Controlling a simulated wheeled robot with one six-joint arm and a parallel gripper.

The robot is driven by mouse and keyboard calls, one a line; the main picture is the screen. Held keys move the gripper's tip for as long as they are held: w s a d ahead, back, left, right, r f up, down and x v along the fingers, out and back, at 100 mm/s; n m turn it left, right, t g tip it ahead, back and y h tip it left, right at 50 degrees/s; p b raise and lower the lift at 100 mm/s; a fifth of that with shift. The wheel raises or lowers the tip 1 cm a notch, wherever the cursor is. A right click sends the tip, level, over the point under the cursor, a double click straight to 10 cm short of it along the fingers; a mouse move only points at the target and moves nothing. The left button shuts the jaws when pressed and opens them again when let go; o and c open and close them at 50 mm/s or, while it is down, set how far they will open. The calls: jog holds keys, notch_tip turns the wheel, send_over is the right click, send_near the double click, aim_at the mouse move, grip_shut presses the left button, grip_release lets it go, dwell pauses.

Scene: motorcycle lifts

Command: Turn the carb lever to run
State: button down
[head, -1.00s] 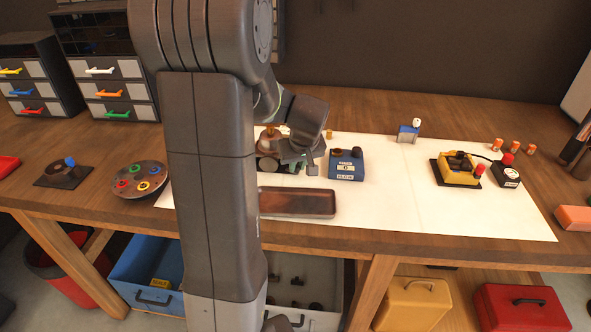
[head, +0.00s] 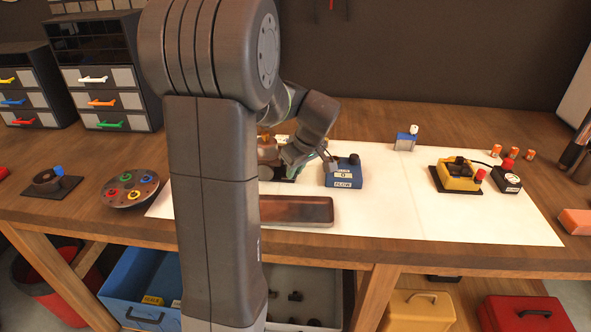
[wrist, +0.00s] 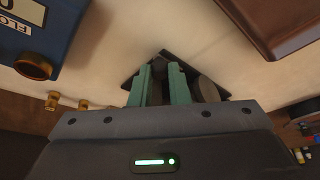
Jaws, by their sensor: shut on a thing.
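The carburetor (head: 268,152) is a brassy-brown body on a dark base on the white mat. My arm hides much of it in the head view. My gripper (head: 322,157) is low between it and the blue box. In the wrist view, the green fingers of my gripper (wrist: 162,76) are closed around a small dark part over a black base plate (wrist: 212,90). This part seems to be the carb lever; its shape and setting are mostly hidden by the fingers. A grey round part is beside the right finger.
The blue box marked FLOW (head: 343,172) is close on the right of my gripper. A brown tray (head: 297,211) lies in front. A yellow device (head: 457,175) and a black box (head: 506,178) stand at the right of the white mat (head: 420,217). Bare mat lies between.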

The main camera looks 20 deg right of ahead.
jog(key=c, duration=1.4)
grip_release()
jog(key=shift+o, duration=0.2)
jog(key=v, duration=1.4)
jog(key=shift+f, duration=0.15)
jog(key=x, duration=1.3)
jog(key=shift+w+f, duration=0.2)
jog(key=shift+f, duration=0.1)
